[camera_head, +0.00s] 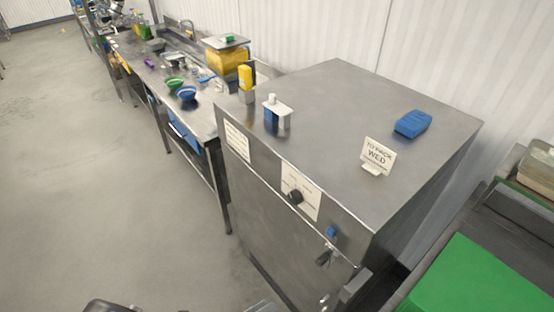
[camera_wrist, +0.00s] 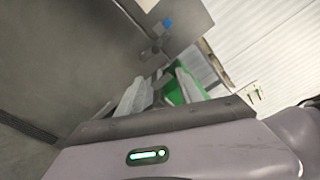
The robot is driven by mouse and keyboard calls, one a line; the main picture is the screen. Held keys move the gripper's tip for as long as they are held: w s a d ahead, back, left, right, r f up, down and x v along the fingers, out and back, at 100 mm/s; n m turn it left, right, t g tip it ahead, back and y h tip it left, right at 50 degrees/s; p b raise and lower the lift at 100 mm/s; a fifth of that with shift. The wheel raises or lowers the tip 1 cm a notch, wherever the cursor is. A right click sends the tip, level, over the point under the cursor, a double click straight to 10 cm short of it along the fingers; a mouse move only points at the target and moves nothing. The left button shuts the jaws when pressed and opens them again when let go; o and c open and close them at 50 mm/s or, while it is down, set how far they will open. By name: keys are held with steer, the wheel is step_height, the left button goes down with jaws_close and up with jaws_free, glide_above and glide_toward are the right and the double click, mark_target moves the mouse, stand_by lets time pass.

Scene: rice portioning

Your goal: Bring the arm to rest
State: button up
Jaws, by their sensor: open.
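My gripper (camera_wrist: 162,76) shows in the wrist view as two pale fingers standing apart, with nothing held between them. Beyond the fingers is the front of a steel cabinet with a dark latch and a small blue part. I cannot tell how far the fingers are from it. In the head view my gripper cannot be made out; only dark shapes of my own body show at the bottom edge.
The tall steel cabinet (camera_head: 310,100) bears a blue block (camera_head: 412,124), a "WED" sign (camera_head: 378,156) and a yellow bottle (camera_head: 245,77). A steel bench (camera_head: 205,122) with bowls stands behind. A green surface (camera_head: 480,280) is at lower right. The floor at left is clear.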

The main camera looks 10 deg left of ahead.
steer(key=d+r+n+g+y+b, duration=0.2)
steer(key=d+r+n+y+b, duration=0.2)
steer(key=n, duration=1)
steer(key=d+r+n+g+y+b, duration=0.3)
steer(key=d+r+n+y+b, duration=0.2)
steer(key=d+n+y+b, duration=0.6)
steer(key=d+n+b, duration=0.1)
steer(key=n, duration=0.3)
steer(key=shift+w+d+r+b, duration=0.25)
steer(key=shift+w+d+b, duration=0.05)
steer(key=shift+w, duration=0.1)
steer(key=shift+c, duration=0.2)
